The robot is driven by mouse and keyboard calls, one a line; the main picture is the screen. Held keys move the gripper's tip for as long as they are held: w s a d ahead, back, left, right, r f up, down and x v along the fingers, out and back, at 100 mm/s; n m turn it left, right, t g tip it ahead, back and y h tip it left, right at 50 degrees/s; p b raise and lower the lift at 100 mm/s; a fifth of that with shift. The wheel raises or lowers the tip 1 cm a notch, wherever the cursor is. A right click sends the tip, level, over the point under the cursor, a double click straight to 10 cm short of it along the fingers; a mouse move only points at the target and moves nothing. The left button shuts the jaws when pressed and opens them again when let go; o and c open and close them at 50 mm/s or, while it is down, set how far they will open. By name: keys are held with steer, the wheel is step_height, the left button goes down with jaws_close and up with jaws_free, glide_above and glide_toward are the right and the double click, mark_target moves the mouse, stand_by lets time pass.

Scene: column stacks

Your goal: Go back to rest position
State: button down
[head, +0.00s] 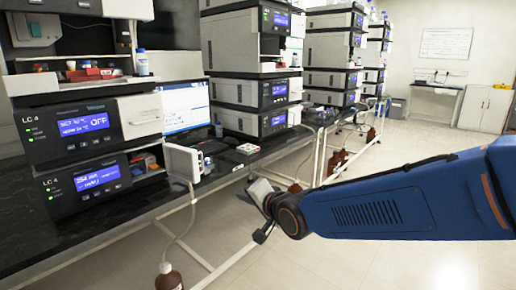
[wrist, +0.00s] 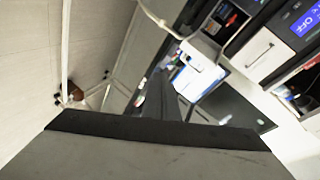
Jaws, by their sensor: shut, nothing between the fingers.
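My gripper (head: 262,212) is at the end of my blue arm, in front of the bench's edge and above the floor in the head view. Its jaws are shut with nothing between them. In the wrist view my gripper (wrist: 168,100) shows as a dark shape rising from the broad grey and black part at the bottom. It is apart from the bench and the instruments. The arm reaches in from the right of the head view.
A dark bench (head: 235,165) carries a stack of LC instruments (head: 85,135), a monitor (head: 187,108) and a small white device (head: 182,162). More instrument columns (head: 245,60) stand behind. A brown bottle (head: 168,278) stands low at the front. Floor (head: 330,262) is clear around the arm.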

steer(key=s+d+f+n+g+h, duration=0.25)
steer(key=s+d, duration=0.35)
steer(key=d, duration=0.6)
steer(key=s+d+f+n+g+h, duration=0.1)
steer(key=s+d+f+h, duration=0.3)
steer(key=d, duration=0.7)
steer(key=s+d+f+n+g, duration=0.1)
steer(key=s+d, duration=0.4)
steer(key=s, duration=0.4)
steer(key=s+d+f+n+g+h, duration=0.1)
steer(key=s+d+g, duration=0.1)
steer(key=s+d, duration=0.3)
steer(key=s, duration=0.4)
steer(key=shift+a+n+g+h, duration=0.1)
steer(key=shift+n+g+h, duration=0.15)
